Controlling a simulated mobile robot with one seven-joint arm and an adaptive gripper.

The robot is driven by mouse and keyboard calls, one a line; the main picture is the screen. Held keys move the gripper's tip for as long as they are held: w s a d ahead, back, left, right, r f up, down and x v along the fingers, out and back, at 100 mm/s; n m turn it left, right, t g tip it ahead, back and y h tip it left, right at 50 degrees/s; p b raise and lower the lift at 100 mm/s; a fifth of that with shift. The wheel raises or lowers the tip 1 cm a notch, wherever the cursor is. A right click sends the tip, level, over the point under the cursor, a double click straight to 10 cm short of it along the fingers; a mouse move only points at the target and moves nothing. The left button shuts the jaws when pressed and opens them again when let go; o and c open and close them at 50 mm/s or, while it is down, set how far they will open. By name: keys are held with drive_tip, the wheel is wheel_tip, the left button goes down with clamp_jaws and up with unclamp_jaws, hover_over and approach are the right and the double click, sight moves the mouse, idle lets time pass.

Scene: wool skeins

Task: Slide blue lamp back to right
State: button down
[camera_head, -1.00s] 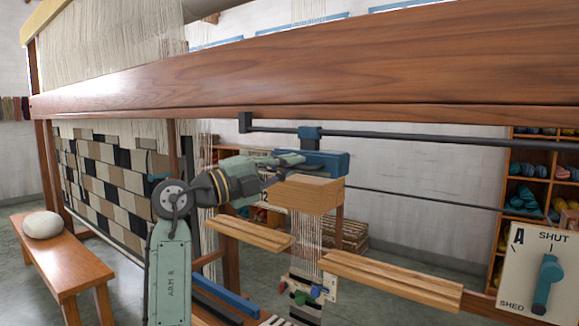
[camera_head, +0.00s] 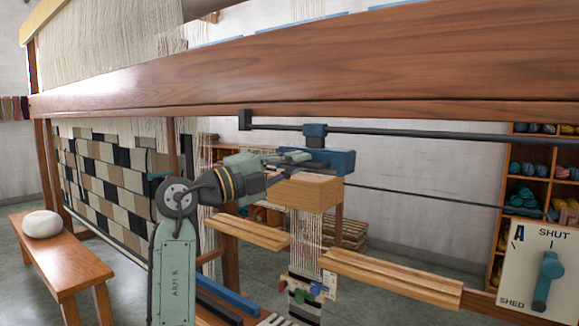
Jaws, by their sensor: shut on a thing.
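The blue lamp (camera_head: 331,161) hangs by a blue clamp (camera_head: 315,130) from a dark horizontal rail (camera_head: 430,137) under the big wooden beam. It is right above a wooden block (camera_head: 303,192) with pale warp threads below. My gripper (camera_head: 299,157) reaches in from the left and is shut at the lamp's left end. The exact contact of the fingers with the lamp is too small to see clearly.
The long beam (camera_head: 350,60) runs just above the rail. Two slatted wooden shelves (camera_head: 245,229), (camera_head: 390,278) flank the threads. A SHUT/SHED panel (camera_head: 520,262) with a blue lever stands at the right. The rail is clear to the lamp's right.

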drive_tip(key=s+d+b, duration=0.3)
drive_tip(key=s+d, duration=0.8)
drive_tip(key=d, duration=0.5)
drive_tip(key=s+d+b, duration=0.4)
drive_tip(key=s+d, duration=0.8)
drive_tip(key=d, duration=0.4)
drive_tip(key=shift+s+d, duration=0.15)
drive_tip(key=shift+s, duration=0.1)
drive_tip(key=c, duration=1.9)
unclamp_jaws()
drive_tip(key=shift+s+d, duration=0.1)
drive_tip(key=shift+d, duration=0.1)
drive_tip(key=shift+o, duration=1.1)
drive_tip(key=shift+a, duration=0.15)
drive_tip(key=v, duration=1.2)
drive_tip(key=shift+r, duration=0.1)
